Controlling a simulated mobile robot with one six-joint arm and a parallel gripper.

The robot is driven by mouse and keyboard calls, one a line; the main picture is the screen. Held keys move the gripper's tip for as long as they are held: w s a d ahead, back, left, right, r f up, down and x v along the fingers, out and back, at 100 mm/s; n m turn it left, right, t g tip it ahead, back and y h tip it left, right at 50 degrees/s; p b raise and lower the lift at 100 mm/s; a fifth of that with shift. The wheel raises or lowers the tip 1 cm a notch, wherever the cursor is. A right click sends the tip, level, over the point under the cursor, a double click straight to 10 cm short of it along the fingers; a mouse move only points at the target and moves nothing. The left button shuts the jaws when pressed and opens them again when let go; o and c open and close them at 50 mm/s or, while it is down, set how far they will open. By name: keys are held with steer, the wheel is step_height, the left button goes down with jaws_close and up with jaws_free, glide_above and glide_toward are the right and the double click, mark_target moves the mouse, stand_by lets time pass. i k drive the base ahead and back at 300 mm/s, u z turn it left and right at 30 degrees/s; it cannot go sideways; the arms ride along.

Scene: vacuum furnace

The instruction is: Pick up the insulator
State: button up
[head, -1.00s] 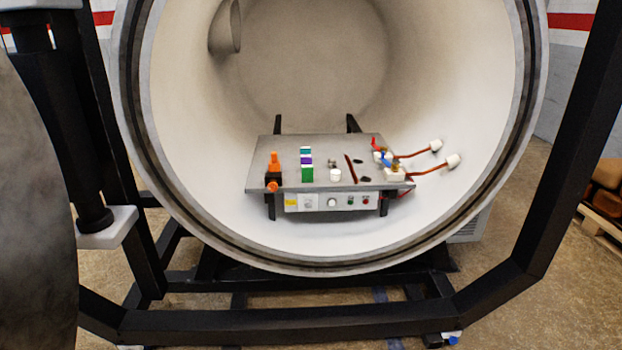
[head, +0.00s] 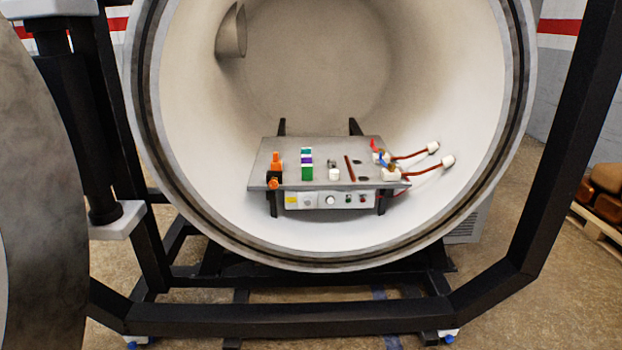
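A small metal table (head: 262,160) stands inside the round furnace chamber. A small white cylinder (head: 335,174) stands on it near the front edge, right of the middle; it could be the insulator, but it is too small to be sure. White pieces with red and blue levers (head: 382,160) sit at the table's right end. Two copper-coloured rods with white ends (head: 433,148) stick out to the right from there. My gripper is not in view.
Stacked green, purple and white blocks (head: 307,168) and an orange-black part (head: 275,172) stand on the table's left. A control panel (head: 325,200) is below its front edge. The chamber rim (head: 330,268), black frame (head: 290,318) and open door (head: 40,200) surround the opening.

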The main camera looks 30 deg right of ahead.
mark_target(333, 174)
steer(key=u, duration=0.1)
steer(key=i, duration=1)
steer(key=u, duration=0.1)
steer(key=k, duration=0.95)
steer(key=z, duration=0.15)
steer(key=i, duration=0.7)
steer(key=u, duration=0.05)
